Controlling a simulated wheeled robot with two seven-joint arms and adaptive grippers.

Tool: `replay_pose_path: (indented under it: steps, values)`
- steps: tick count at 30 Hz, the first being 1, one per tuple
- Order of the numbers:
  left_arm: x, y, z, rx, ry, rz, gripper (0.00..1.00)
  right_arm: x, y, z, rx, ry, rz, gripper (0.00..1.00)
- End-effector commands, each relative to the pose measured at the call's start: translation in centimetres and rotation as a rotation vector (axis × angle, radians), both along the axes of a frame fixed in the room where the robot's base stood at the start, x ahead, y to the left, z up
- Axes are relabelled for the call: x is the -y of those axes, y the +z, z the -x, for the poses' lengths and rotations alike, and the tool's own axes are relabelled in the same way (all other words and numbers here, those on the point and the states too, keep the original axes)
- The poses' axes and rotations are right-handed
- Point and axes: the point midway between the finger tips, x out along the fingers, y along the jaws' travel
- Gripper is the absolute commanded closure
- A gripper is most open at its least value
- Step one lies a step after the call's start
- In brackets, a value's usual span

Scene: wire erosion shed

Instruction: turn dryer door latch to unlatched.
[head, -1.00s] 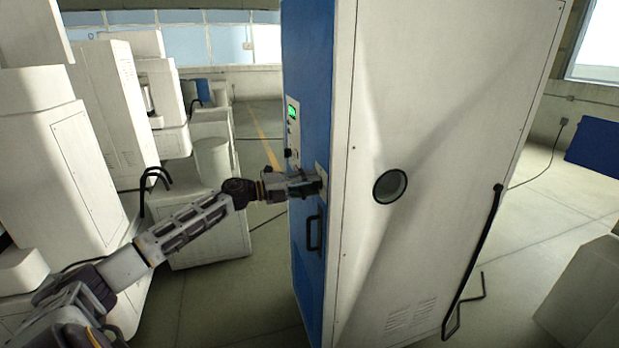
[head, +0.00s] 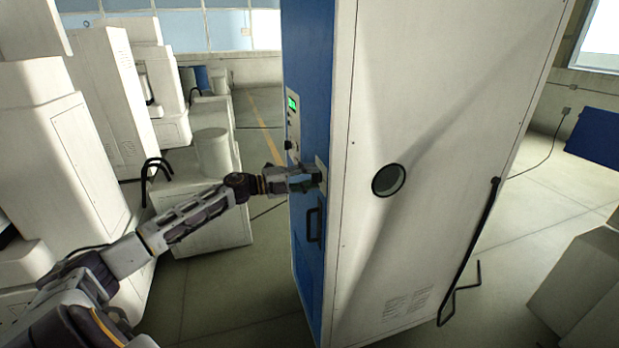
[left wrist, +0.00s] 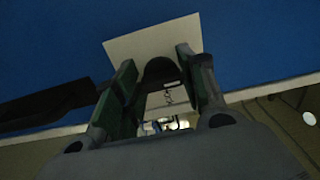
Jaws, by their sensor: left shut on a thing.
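The dryer is a tall cabinet with a blue door (head: 311,65) and a white side (head: 440,130). Its latch sits on a pale plate (head: 321,168) on the door, mostly hidden behind my gripper in the head view. My left gripper (head: 306,181) is at this plate, its fingers pointing at the door. In the left wrist view, the dark latch (left wrist: 160,71) stands between the two fingers of my left gripper (left wrist: 160,64), which are shut on it, with the pale plate (left wrist: 126,47) behind. The latch's exact angle is hard to read. My right gripper is not in view.
A dark door handle (head: 312,226) is just below the latch. A panel with a green display (head: 292,104) is above it. White machine housings (head: 85,150) stand on the left. A black bent rod (head: 470,255) is on the cabinet's right side. Floor shows between housings and dryer.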

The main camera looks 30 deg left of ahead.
Motion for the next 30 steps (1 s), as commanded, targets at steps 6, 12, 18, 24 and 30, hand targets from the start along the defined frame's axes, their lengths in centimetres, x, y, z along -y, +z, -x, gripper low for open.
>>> replay_pose_path:
  steps: [6, 12, 18, 24, 30]
  values:
    - [0.0, 0.0, 0.0, -0.001, 0.001, 0.001, 0.38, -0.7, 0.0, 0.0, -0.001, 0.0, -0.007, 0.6]
    - [0.0, 0.0, 0.0, 0.0, 0.0, 0.0, 0.38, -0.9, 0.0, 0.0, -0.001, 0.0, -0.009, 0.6]
    - [-0.1, 0.0, 0.1, 0.0, 0.0, 0.0, 0.38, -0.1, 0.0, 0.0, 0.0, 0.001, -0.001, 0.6]
    - [-0.4, -0.1, 0.4, -0.001, 0.001, -0.001, 0.38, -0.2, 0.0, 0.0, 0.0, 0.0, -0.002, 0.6]
    - [-0.9, -0.1, 1.1, -0.001, 0.0, -0.001, 0.38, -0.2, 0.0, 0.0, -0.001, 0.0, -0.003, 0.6]
